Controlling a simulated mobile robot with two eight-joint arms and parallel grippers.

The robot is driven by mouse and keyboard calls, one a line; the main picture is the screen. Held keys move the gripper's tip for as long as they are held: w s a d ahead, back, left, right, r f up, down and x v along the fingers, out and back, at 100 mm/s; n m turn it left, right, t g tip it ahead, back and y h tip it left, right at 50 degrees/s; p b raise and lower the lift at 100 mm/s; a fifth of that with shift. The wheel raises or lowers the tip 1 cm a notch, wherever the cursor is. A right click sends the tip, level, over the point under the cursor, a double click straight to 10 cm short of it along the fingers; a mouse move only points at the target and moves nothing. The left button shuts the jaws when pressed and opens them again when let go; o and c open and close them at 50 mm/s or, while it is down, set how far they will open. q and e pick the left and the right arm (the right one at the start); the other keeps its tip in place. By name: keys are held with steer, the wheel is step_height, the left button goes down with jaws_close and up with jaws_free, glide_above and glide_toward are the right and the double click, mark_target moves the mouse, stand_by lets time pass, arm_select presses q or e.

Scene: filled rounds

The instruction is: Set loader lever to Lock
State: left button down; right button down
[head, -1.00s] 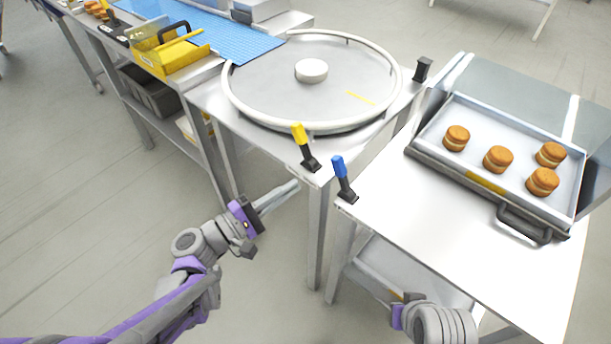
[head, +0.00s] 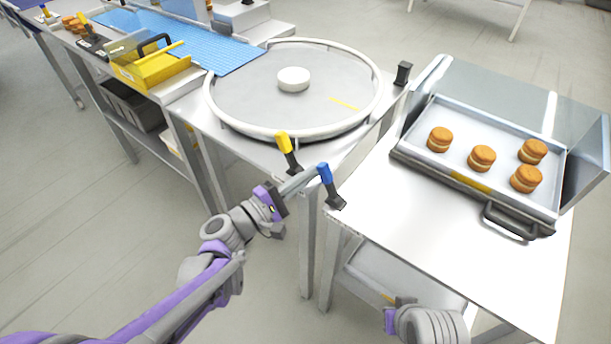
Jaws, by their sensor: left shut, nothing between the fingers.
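A lever with a blue handle (head: 324,173) on a black base stands at the near left corner of the right-hand table. It leans slightly to the left. A lever with a yellow handle (head: 283,142) stands at the near corner of the turntable's table, also leaning left. I cannot read any Lock marking or tell which lever is named loader. My left gripper (head: 314,172) is shut and empty, its fingertips just left of the blue handle; I cannot tell whether they touch. Only part of my right arm shows at the bottom; its fingers are out of view.
A round turntable (head: 240,101) with a raised rim stands behind the levers. A tray (head: 462,131) of several filled rounds sits right, with a black handle (head: 510,221) in front. A black post (head: 403,73) stands between them. The right table's front (head: 410,235) is clear.

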mark_target(320, 176)
arm_select(q)
steer(key=shift+r, duration=0.1)
steer(key=shift+s+d+r+m+p, duration=0.1)
steer(key=shift+s+d+m+p, duration=0.1)
steer(key=shift+m+p, duration=0.2)
steer(key=shift+d+r+m, duration=0.1)
steer(key=shift+r+m, duration=0.05)
steer(key=shift+m, duration=0.15)
steer(key=shift+s+d+r+m+g+p, duration=0.45)
steer(key=shift+d+r+m+p, duration=0.15)
steer(key=shift+m+p, duration=0.35)
steer(key=shift+s+d+r+m+y+p, duration=0.3)
steer(key=shift+s+d+m+p, duration=0.15)
steer(key=shift+m+p, duration=0.35)
steer(key=shift+s+d+r+m+g+p, duration=0.15)
steer(key=shift+s+d+m+p, duration=0.25)
steer(key=shift+m, duration=0.2)
steer(key=shift+s+d+m+g+p, duration=0.15)
steer(key=shift+d+m+p, duration=0.1)
steer(key=shift+d+m, duration=0.3)
steer(key=shift+s+d+m+y+p, duration=0.65)
steer(key=shift+d+m, duration=0.25)
steer(key=shift+m, duration=0.4)
steer(key=shift+s, duration=0.1)
